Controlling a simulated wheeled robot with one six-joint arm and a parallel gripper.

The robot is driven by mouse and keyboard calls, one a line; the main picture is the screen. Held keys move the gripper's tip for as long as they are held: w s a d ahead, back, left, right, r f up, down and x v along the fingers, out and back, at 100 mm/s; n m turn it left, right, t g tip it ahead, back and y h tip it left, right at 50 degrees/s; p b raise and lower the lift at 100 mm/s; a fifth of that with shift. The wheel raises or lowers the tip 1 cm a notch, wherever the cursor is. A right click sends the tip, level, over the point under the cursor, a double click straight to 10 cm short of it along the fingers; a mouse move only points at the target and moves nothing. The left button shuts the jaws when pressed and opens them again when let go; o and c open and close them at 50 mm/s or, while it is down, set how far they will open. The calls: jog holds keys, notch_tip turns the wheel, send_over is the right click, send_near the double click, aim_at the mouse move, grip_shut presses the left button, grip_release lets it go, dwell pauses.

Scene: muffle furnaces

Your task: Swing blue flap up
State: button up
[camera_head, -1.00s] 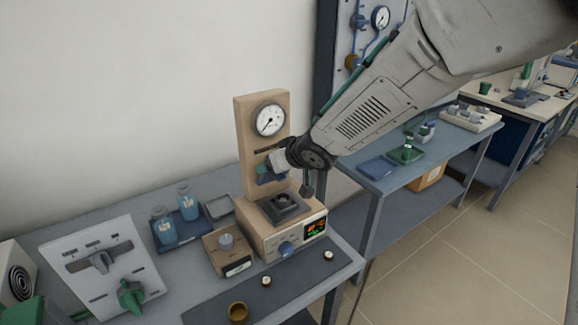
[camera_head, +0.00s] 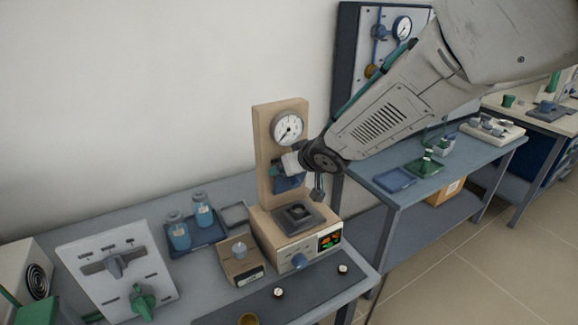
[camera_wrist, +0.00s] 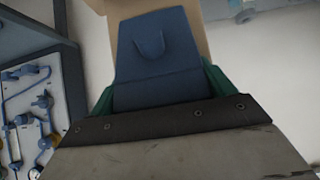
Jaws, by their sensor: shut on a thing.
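The blue flap (camera_head: 288,183) is on the front of a tan upright column (camera_head: 266,150), below a round white dial. My gripper (camera_head: 279,170) is at the flap, coming from the right, and its wrist covers part of the column. In the wrist view the blue flap (camera_wrist: 157,45) fills the upper middle, with a bent seam and a small tab-like outline. Green fingers of my gripper (camera_wrist: 160,92) lie on both sides of the flap's near part, shut on it. The contact edge is partly hidden by the dark gripper body.
Blue bottles in a tray (camera_head: 200,235) and a small tan box (camera_head: 242,262) stand to the left. A wall panel (camera_head: 360,60) is behind my arm.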

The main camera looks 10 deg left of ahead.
jog(key=o, duration=1.3)
jog(key=shift+s+a, duration=0.15)
jog(key=shift+a, duration=0.15)
jog(key=shift+d, duration=0.2)
jog(key=v, duration=0.7)
jog(key=shift+s+r, duration=0.15)
jog(key=shift+r, duration=0.1)
jog(key=shift+d, duration=0.15)
